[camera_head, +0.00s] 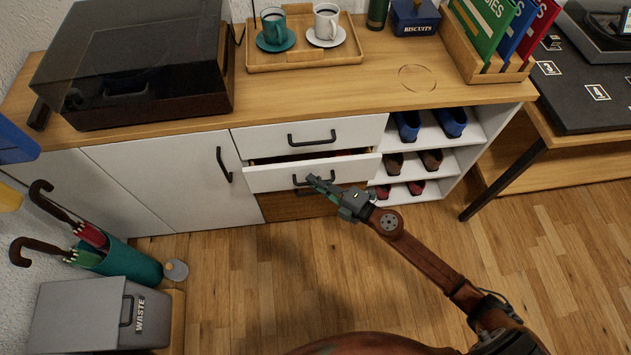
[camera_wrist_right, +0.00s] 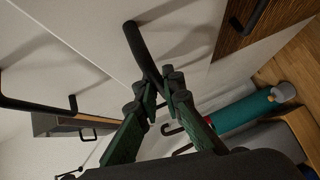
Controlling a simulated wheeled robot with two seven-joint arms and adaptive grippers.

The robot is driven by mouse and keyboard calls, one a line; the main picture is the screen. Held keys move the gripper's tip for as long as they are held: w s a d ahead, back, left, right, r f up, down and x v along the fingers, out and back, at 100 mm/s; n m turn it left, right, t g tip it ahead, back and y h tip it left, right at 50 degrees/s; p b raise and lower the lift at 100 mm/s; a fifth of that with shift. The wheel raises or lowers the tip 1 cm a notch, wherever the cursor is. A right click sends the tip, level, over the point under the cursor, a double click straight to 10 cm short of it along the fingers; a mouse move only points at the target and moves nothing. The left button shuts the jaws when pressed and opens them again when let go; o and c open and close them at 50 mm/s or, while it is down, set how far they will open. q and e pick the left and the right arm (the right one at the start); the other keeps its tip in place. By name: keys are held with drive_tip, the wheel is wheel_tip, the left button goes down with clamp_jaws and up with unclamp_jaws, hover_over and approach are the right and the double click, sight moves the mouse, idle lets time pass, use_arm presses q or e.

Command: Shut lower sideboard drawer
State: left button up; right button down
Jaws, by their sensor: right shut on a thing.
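The lower white drawer (camera_head: 275,180) of the sideboard stands pulled out a little, with a dark gap above its front. The upper white drawer (camera_head: 262,139) is flush. My right gripper (camera_head: 318,181) is at the lower drawer's dark bar handle (camera_head: 297,180) and partly hides it. In the right wrist view my right gripper (camera_wrist_right: 162,88) is shut on one end of this handle (camera_wrist_right: 143,48), while the rest of the bar sticks out past the fingertips. My left gripper is not in view.
A brown wooden front (camera_head: 285,207) sits below the drawer. Shoe shelves (camera_head: 455,140) stand right of the drawers and a white door (camera_head: 190,180) left. An umbrella holder (camera_head: 135,263) and a waste bin (camera_head: 80,315) stand at left. Floor (camera_head: 245,290) in front is clear.

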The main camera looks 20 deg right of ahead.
sight(316, 172)
drive_tip(key=w, duration=0.1)
drive_tip(key=w+d, duration=0.1)
drive_tip(key=w, duration=0.1)
drive_tip(key=shift+w, duration=0.25)
drive_tip(key=shift+w+d, duration=0.2)
drive_tip(key=shift+w, duration=0.05)
drive_tip(key=c, duration=2.3)
unclamp_jaws()
drive_tip(key=shift+w, duration=0.1)
drive_tip(key=shift+c, duration=0.2)
